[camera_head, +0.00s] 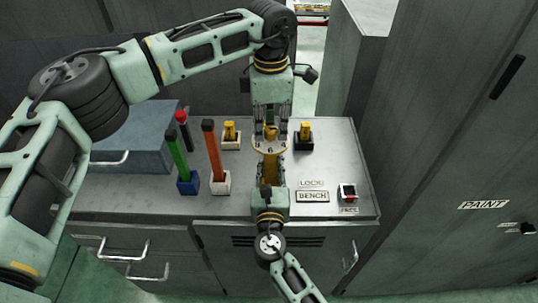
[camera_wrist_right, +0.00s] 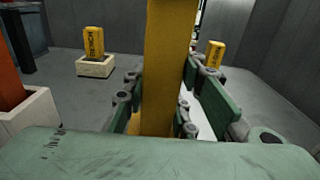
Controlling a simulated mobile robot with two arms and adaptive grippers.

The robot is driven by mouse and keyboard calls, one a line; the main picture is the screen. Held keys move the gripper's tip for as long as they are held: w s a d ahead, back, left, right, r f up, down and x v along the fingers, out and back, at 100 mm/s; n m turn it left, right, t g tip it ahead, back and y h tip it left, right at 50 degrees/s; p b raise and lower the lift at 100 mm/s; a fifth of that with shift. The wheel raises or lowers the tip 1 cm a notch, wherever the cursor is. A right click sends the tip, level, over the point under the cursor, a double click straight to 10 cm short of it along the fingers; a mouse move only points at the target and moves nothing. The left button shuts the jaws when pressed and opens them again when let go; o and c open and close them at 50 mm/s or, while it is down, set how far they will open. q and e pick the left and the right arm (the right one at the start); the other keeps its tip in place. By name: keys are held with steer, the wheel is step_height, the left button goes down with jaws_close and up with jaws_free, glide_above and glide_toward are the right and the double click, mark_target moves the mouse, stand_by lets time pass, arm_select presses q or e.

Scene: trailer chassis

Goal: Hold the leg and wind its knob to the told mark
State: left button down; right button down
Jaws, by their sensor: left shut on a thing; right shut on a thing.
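The yellow leg stands upright on the grey bench, with a round dial plate (camera_head: 270,149) near its top. A dark figure, seemingly a 6, shows on the dial's near side. The knob (camera_head: 271,131) sits above the dial and is mostly hidden by my left gripper (camera_head: 271,134), which points down and is shut on it. My right gripper (camera_head: 270,180) comes from the bench's front and is shut on the leg below the dial. In the right wrist view the yellow leg (camera_wrist_right: 168,70) runs upright between the green fingers. The leg's foot is hidden.
Yellow blocks stand in a white holder (camera_head: 230,143) and a black holder (camera_head: 303,142). LOCK and BENCH plates (camera_head: 312,197) and a small red-topped device (camera_head: 348,193) lie at front right.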

arm_select(q)
steer(key=shift+w+a+m, duration=0.1)
steer(key=shift+w+m, duration=0.05)
steer(key=shift+m, duration=1.25)
arm_select(e)
steer(key=shift+f, duration=0.1)
arm_select(q)
steer(key=shift+m, duration=1.1)
steer(key=m, duration=0.5)
steer(key=shift+f+m, duration=0.15)
steer(key=shift+m, duration=0.25)
steer(key=c, duration=1.5)
jaws_free()
steer(key=shift+s+d, duration=0.2)
arm_select(e)
steer(key=shift+d, duration=0.1)
